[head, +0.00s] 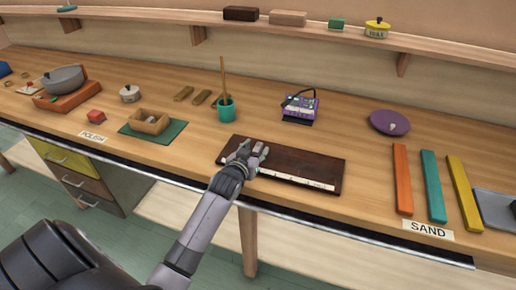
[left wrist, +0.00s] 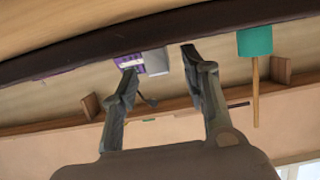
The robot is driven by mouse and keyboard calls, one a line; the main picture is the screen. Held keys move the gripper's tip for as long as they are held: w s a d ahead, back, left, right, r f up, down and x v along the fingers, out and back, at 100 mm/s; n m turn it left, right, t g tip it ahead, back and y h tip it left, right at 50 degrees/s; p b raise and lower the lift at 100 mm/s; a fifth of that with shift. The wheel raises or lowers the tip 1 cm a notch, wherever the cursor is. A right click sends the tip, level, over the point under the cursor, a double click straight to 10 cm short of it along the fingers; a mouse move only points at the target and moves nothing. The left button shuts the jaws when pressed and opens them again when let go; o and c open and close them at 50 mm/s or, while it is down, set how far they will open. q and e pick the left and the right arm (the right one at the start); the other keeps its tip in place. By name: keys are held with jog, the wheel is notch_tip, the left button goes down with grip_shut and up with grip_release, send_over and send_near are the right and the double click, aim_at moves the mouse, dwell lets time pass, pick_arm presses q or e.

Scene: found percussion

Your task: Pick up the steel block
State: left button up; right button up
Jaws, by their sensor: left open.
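My left gripper (head: 254,150) is open over the dark wooden board (head: 310,167) on the bench. In the head view a small pale grey piece shows at its fingers; I cannot tell whether it is the steel block or part of a finger. In the left wrist view the two fingers (left wrist: 158,72) stand apart. A plain grey block-like face (left wrist: 177,70), possibly the steel block, shows between them beside the purple device (left wrist: 130,62). Nothing is visibly gripped. My right gripper is not in view.
The purple device (head: 300,106) and teal cup (head: 226,112) stand behind the board. Orange, teal and yellow bars (head: 402,178) lie to the right, near a purple plate (head: 389,122). A small wooden box (head: 149,122) sits on a green mat to the left.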

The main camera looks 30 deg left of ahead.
pick_arm(q)
jog(key=shift+w+f, duration=0.1)
jog(key=shift+w, duration=0.25)
jog(key=shift+s, duration=0.1)
grip_shut()
dwell(0.4)
